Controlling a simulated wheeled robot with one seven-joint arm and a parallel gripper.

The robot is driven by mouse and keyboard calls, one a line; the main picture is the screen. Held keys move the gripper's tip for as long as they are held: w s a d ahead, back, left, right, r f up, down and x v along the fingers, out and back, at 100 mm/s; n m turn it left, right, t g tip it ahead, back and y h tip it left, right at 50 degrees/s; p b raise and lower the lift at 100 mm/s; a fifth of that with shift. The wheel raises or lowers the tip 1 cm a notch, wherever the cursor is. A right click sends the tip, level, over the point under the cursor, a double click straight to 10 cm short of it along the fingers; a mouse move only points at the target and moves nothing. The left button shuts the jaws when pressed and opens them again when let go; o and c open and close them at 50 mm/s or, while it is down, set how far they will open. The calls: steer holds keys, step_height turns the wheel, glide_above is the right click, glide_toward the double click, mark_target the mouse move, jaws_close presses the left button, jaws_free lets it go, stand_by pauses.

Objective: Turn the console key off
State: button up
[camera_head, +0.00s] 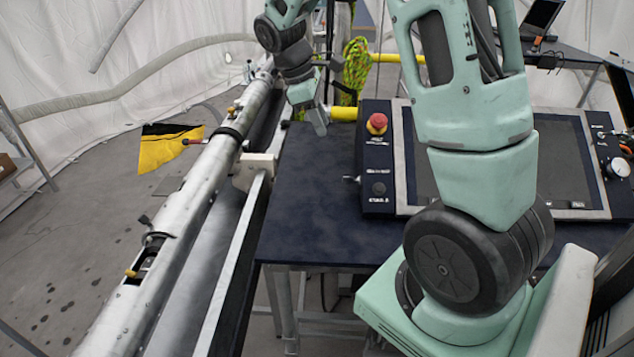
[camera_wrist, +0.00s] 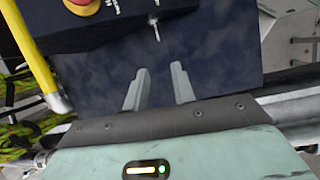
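The console (camera_head: 378,160) stands on the dark table, with a red emergency button (camera_head: 377,123) on a yellow base. A small metal key (camera_head: 350,179) sticks out to the left from the lower left of the console panel. In the wrist view the key (camera_wrist: 155,28) shows at the console's edge, ahead of the fingertips. My gripper (camera_head: 320,122) is above the table's far left part, left of the console and apart from the key. In the wrist view my gripper (camera_wrist: 158,72) has its two fingers apart, with nothing between them. The key's turn position is too small to tell.
The dark table (camera_head: 310,225) is clear left of the console. A long metal tube (camera_head: 185,220) on a rail runs along the table's left side, with a yellow flag (camera_head: 165,148) on it. A yellow bar (camera_head: 343,114) lies behind the table.

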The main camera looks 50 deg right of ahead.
steer(key=p, duration=0.3)
glide_toward(347, 177)
steer(key=shift+n, duration=0.4)
steer(key=x, duration=0.8)
steer(key=shift+d+f, duration=0.15)
steer(key=shift+f, duration=0.15)
jaws_close()
